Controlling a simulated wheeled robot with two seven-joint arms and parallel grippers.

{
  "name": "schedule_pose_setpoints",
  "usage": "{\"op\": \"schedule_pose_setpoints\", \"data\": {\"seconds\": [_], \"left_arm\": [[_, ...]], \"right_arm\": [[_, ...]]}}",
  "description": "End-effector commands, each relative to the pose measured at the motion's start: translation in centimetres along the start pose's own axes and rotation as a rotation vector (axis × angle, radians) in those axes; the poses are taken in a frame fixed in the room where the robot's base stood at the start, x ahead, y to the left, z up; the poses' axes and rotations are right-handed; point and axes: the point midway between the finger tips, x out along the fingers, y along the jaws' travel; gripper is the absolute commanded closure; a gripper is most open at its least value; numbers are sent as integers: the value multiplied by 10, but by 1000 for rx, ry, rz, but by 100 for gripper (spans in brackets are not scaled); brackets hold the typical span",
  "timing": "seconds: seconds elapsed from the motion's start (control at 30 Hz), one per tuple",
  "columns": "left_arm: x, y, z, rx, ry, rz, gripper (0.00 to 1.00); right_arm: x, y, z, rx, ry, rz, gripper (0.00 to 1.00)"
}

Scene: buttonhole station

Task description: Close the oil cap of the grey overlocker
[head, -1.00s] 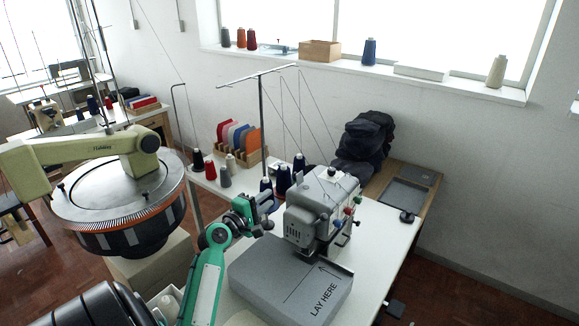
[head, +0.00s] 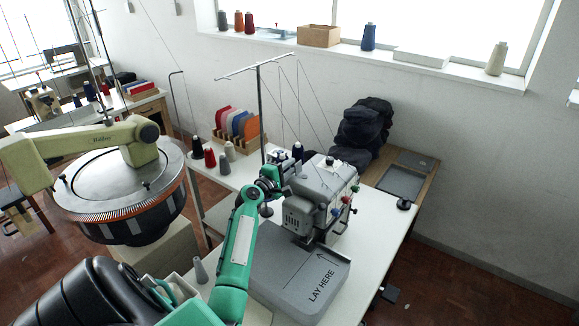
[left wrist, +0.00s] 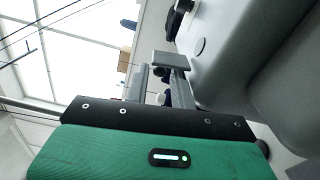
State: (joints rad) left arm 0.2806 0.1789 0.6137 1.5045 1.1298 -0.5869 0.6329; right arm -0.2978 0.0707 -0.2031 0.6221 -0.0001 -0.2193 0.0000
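The grey overlocker (head: 322,196) stands on the white table behind a grey LAY HERE platform (head: 303,285), with coloured knobs on its right side. My left gripper (head: 278,176) is at the machine's upper left side, close to it; contact cannot be judged. No cap is clear in the head view. My right gripper is not seen.
A thread stand (head: 262,120) rises behind the overlocker, with a dark cone (head: 297,151) near it. A dark cloth heap (head: 362,128) lies behind. A grey cone (head: 200,270) stands near my left arm.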

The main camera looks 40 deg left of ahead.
Motion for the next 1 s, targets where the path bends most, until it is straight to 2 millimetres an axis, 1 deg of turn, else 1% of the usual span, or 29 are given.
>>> {"op": "schedule_pose_setpoints", "data": {"seconds": [0.1, 0.33, 0.37, 0.4, 0.47, 0.5, 0.77, 1.0], "left_arm": [[4, 1, 0, 1, 0, 1, 76], [4, 0, 0, 1, 0, 0, 76], [4, 0, 0, 1, 0, 0, 79], [4, 0, 0, 1, 0, 0, 87], [4, 0, 0, 1, 0, 0, 99], [4, 0, 0, 1, 0, 0, 100], [4, 0, 0, 21, 0, 0, 100], [3, -1, 4, 129, -1, -1, 100]], "right_arm": [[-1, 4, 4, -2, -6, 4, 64], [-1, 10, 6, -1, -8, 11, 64], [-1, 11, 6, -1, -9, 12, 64], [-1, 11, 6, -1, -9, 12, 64], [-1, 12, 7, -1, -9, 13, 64], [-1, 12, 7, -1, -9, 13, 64], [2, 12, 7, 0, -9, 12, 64], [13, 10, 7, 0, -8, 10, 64]]}}
